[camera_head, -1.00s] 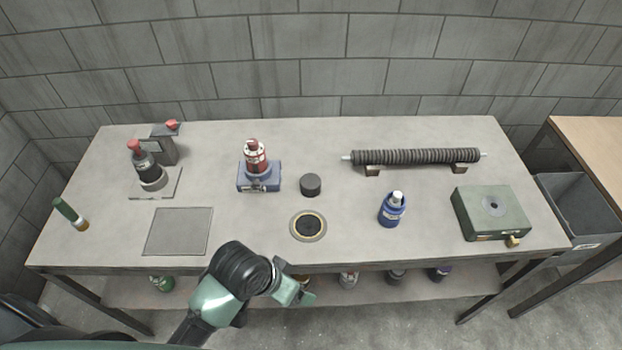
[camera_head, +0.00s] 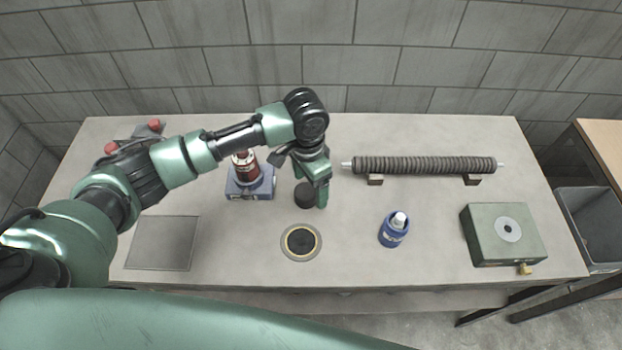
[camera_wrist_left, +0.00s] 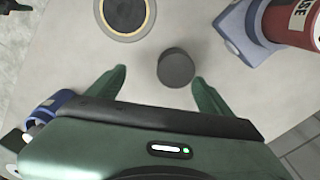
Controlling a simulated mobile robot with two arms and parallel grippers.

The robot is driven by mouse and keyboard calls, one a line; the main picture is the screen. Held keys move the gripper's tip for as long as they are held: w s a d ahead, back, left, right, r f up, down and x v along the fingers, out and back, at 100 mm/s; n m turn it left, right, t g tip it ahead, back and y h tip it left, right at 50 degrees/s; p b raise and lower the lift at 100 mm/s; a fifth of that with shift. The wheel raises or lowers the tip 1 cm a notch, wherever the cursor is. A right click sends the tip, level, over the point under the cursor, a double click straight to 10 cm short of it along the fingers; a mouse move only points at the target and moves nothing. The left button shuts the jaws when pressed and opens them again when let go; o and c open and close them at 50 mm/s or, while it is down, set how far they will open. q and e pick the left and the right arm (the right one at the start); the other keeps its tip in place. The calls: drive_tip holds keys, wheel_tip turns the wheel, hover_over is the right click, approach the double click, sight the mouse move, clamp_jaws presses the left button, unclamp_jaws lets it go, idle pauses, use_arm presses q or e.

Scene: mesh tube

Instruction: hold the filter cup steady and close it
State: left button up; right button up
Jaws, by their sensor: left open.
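A black round cap (camera_head: 303,197) lies on the bench. My left gripper (camera_head: 312,188) is open above it, pointing down, and holds nothing. In the left wrist view the cap (camera_wrist_left: 176,67) shows just beyond the open fingertips (camera_wrist_left: 159,76), nearer the right finger. A blue cup with a white top (camera_head: 394,231) stands to the right, nearer the front; it may be the filter cup. It shows partly at the left edge of the left wrist view (camera_wrist_left: 42,115). A red labelled canister (camera_head: 245,166) stands on a blue base (camera_head: 250,185), partly behind my arm. My right gripper is not in view.
A dark disc with a yellow ring (camera_head: 301,242) lies in front of the cap. A ribbed tube (camera_head: 425,166) rests on supports at the back right. A green box (camera_head: 505,234) stands at the right end. A flat grey plate (camera_head: 162,243) lies at the left. My left arm covers the back left.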

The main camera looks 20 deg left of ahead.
sight(307, 190)
use_arm(q)
drive_tip(key=shift+w+a+r, duration=0.4)
drive_tip(key=shift+w+a, duration=0.25)
drive_tip(key=shift+w, duration=0.05)
drive_tip(key=shift+w+a+r, duration=0.1)
drive_tip(key=shift+a+r, duration=0.1)
drive_tip(key=shift+r, duration=0.1)
drive_tip(key=shift+s, duration=0.25)
wheel_tip(307, 190, down, 2)
drive_tip(key=shift+w+f, duration=0.1)
drive_tip(key=shift+f, duration=0.15)
drive_tip(key=shift+w+d+f+p, duration=0.15)
drive_tip(key=shift+f+p, duration=0.35)
drive_tip(key=shift+f, duration=0.85)
drive_tip(key=shift+w+a+f+p, duration=0.15)
drive_tip(key=shift+f+p, duration=0.3)
drive_tip(key=shift+f, duration=0.9)
drive_tip(key=shift+d, duration=0.1)
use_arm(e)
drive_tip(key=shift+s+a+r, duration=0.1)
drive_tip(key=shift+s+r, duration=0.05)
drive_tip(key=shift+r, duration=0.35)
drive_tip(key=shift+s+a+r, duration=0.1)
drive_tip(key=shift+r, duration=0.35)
